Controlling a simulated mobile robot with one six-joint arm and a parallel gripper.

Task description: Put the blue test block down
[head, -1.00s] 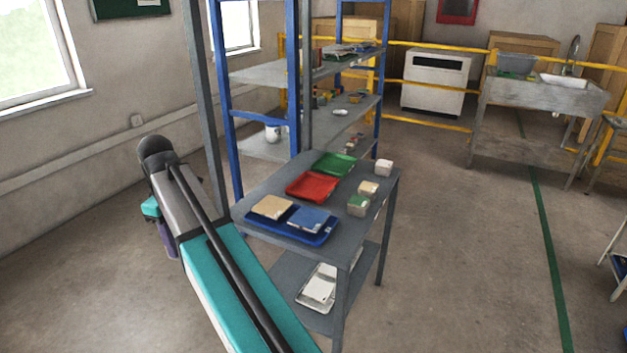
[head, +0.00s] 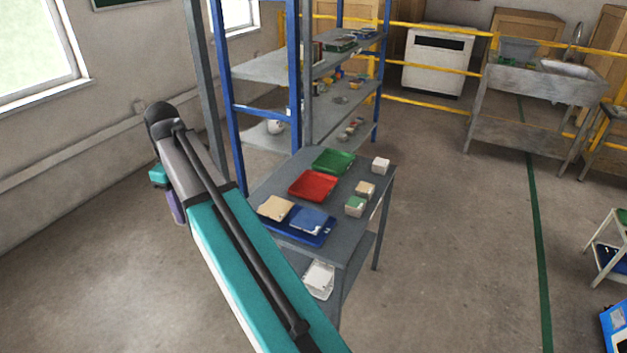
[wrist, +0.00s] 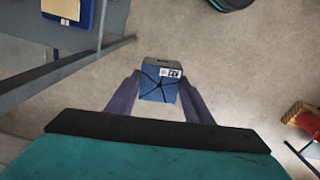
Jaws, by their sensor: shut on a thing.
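In the wrist view, the blue test block (wrist: 157,92) has a white label and dark lines across its face. My gripper (wrist: 160,80), with purple fingers, is shut on it, one finger on each side. Bare floor shows around and beyond the block, so it is held up clear of any surface there. In the head view, my gripper (head: 177,207) is partly hidden behind my arm, left of the grey table (head: 345,225); the block is not visible there.
On the table are a blue tray (head: 283,230) with a tan tile (head: 275,208) and a blue tile (head: 309,219), a red tray (head: 313,185) and a green tray (head: 333,161). Small white (head: 380,165), tan (head: 365,190) and green (head: 355,206) blocks stand along its right. A shelf rack (head: 265,70) is behind.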

